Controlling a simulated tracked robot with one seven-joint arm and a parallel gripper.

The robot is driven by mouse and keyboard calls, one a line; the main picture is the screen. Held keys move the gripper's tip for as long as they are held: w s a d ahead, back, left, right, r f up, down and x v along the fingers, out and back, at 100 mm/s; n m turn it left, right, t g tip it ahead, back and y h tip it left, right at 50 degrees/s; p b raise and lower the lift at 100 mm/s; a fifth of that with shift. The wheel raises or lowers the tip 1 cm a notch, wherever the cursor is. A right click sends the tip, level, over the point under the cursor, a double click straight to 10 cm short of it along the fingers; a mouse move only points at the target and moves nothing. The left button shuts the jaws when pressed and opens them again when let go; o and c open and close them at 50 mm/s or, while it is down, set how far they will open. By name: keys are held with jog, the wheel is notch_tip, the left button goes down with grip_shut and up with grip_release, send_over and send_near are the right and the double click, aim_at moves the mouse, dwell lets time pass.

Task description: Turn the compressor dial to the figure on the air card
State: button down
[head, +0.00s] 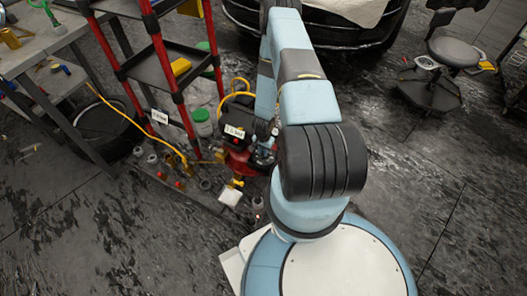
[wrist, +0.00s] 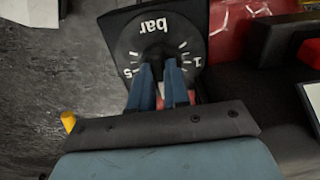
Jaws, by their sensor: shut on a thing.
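The compressor dial (wrist: 133,42) fills the top of the wrist view, a dark round face with white tick marks and "bar" upside down. A "5" shows at its left edge and a "1" at its right. My gripper (wrist: 159,70) is shut on the dial's knob, which the blue fingers mostly hide; I cannot tell where it points. In the head view the red compressor (head: 238,160) stands left of my arm, and the gripper is hard to make out there. A white card (head: 234,132) with dark print is on its top; I cannot read the figure surely.
A red-posted rack (head: 165,60) with black shelves stands behind the compressor, with another small printed card (head: 160,117) by it. A yellow hose (head: 130,118) runs on the left. A workbench (head: 40,50) is far left. A stool (head: 452,53) stands right, with open floor before it.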

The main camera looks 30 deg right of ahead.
jog(key=shift+w, duration=0.1)
jog(key=c, duration=1.1)
grip_release()
notch_tip(320, 180, up, 14)
jog(key=shift+f, duration=0.15)
